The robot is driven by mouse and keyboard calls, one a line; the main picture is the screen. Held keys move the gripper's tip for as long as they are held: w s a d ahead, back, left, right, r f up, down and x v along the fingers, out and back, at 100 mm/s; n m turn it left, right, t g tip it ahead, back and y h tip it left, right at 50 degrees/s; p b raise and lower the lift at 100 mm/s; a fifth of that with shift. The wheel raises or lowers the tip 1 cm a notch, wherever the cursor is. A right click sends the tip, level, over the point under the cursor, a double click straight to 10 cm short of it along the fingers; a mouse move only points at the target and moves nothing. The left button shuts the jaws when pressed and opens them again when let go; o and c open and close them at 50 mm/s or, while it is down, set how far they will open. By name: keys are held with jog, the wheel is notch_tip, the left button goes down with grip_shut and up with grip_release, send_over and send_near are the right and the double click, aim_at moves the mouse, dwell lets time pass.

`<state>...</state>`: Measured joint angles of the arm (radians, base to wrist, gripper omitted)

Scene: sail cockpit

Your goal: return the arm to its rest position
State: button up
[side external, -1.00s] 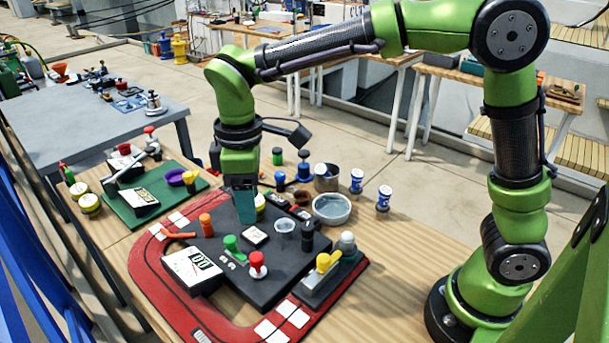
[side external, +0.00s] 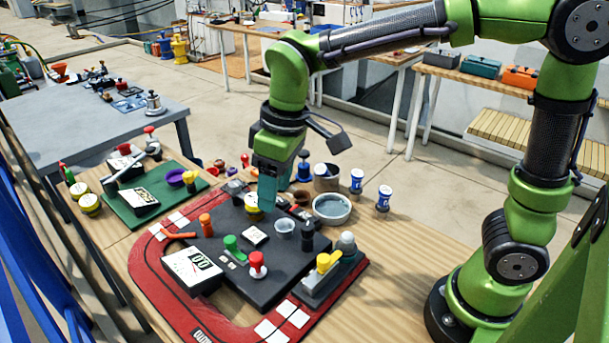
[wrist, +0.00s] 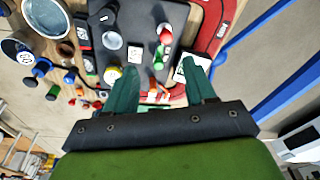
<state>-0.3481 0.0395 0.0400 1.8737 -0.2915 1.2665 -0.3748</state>
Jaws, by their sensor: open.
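My green arm is raised over the wooden table in the side view. My gripper (side external: 268,196) hangs above the back part of the black panel (side external: 245,262), with its teal fingers pointing down. In the wrist view my gripper (wrist: 165,88) shows two teal fingers spread apart with nothing between them. The exact gap between the fingertips and the panel is hard to tell.
A red board (side external: 160,285) lies under the panel. A grey bowl (side external: 332,208) and two blue-and-white pieces stand to the right. A green board (side external: 150,208) with a meter lies at the left.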

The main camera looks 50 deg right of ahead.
jog(key=s+d+r+m+t, duration=0.2)
jog(key=s+d+m+t, duration=0.3)
jog(key=s+d+m, duration=0.3)
jog(key=shift+s+d+r+t+y, duration=0.35)
jog(key=shift+s+d, duration=0.85)
jog(key=shift+d, duration=0.65)
